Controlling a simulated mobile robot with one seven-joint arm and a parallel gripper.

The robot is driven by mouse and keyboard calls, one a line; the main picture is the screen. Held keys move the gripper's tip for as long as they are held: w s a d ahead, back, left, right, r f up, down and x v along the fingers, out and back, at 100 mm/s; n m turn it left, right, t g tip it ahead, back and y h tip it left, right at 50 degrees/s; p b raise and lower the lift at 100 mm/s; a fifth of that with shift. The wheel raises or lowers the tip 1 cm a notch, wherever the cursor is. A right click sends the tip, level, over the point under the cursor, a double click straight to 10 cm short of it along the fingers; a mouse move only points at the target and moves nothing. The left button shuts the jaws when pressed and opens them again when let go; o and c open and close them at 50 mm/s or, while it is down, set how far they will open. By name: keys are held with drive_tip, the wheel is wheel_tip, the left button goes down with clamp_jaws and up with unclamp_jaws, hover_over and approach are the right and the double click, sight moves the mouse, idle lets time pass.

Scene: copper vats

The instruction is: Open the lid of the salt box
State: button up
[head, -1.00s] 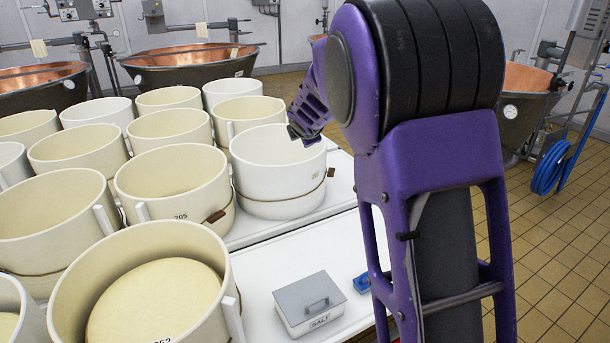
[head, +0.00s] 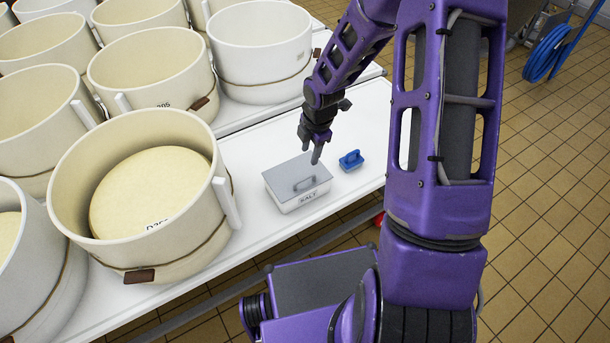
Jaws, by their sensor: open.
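The salt box (head: 300,200) is a small white box with "SALT" on its front, standing on the white table. Its grey lid (head: 290,174) is closed and has a dark grey handle (head: 304,184) on top. My gripper (head: 315,158) points down just above the far right part of the lid, close to the handle. Its jaws are open and nothing shows between them. I cannot tell whether the fingertips touch the lid.
A small blue object with a handle (head: 351,160) lies right of the box. A large cream mould (head: 208,258) holding a cheese stands left of it. Several more moulds fill the table behind.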

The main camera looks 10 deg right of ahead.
sight(305, 178)
drive_tip(key=w+f, duration=0.1)
drive_tip(key=f, duration=0.3)
drive_tip(key=f+b, duration=0.1)
drive_tip(key=f, duration=0.3)
drive_tip(key=w+f+b, duration=0.1)
drive_tip(key=f, duration=0.4)
drive_tip(key=shift+w+a+f, duration=0.1)
drive_tip(key=shift+w+a, duration=0.2)
drive_tip(key=shift+a, duration=0.1)
drive_tip(key=shift+c, duration=0.3)
clamp_jaws()
idle(0.4)
